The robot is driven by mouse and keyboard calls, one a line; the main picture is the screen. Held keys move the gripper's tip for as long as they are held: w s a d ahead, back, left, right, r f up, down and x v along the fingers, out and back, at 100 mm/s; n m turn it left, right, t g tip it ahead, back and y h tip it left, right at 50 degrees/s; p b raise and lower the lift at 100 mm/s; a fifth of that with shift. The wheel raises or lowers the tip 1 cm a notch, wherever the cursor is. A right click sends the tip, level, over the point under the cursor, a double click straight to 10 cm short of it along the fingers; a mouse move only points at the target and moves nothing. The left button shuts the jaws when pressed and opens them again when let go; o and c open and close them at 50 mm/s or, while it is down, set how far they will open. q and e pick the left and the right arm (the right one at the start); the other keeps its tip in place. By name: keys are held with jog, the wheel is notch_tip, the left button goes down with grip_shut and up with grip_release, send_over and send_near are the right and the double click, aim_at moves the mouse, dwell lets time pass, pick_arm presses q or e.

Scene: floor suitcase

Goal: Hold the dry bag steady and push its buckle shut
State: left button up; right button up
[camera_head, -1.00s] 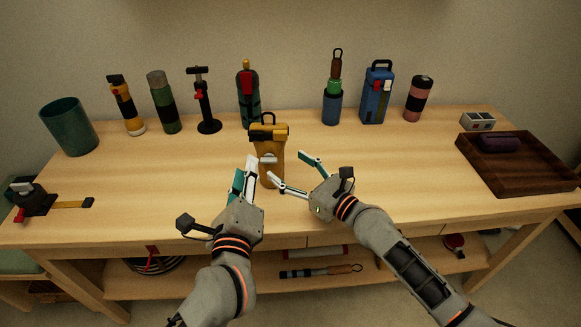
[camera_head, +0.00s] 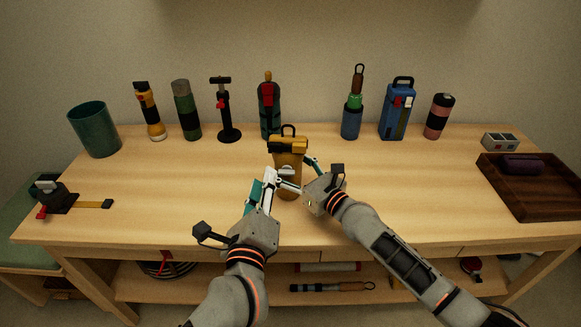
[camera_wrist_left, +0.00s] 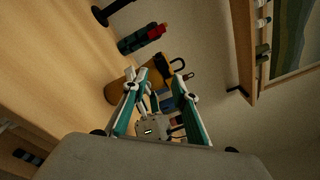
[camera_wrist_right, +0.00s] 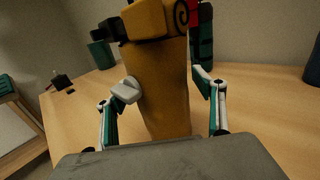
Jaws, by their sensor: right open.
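The dry bag (camera_head: 288,156) is yellow with a black top and loop, and stands upright near the middle of the bench. In the right wrist view the dry bag (camera_wrist_right: 160,90) fills the middle, with a pale grey buckle-like piece (camera_wrist_right: 126,90) on its left front. My right gripper (camera_head: 298,174) is open with a finger on either side of the bag; contact is not clear. My left gripper (camera_head: 265,178) is open, in front of the bag and left of it. Its fingers (camera_wrist_left: 160,82) have no object held between them. They partly cover the bag's front in the head view.
A row of bottles, a pump (camera_head: 226,115) and a blue case (camera_head: 397,112) stands behind. A green cup (camera_head: 95,130) and a black clamp-like item (camera_head: 52,195) are at left. A dark wooden tray (camera_head: 535,205) is at right. Bench between is clear.

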jog(key=shift+c, duration=0.4)
pick_arm(q)
jog(key=shift+c, duration=0.4)
pick_arm(e)
jog(key=c, duration=1.4)
pick_arm(q)
jog(key=c, duration=0.6)
jog(key=shift+w+a+r+m, duration=0.1)
jog(key=shift+w+a+m, duration=0.15)
jog(key=shift+m, duration=0.15)
grip_shut()
jog(key=w+a+n+g+h, duration=0.2)
jog(key=a+n+h, duration=0.4)
jog(key=n, duration=1.1)
jog(key=w+a+n+g+h, duration=0.1)
jog(key=a+n+g+h, duration=0.3)
jog(key=n, duration=1.4)
jog(key=shift+w+a+h, duration=0.4)
jog(key=shift+a+h, duration=0.7)
jog(key=shift+a, duration=0.75)
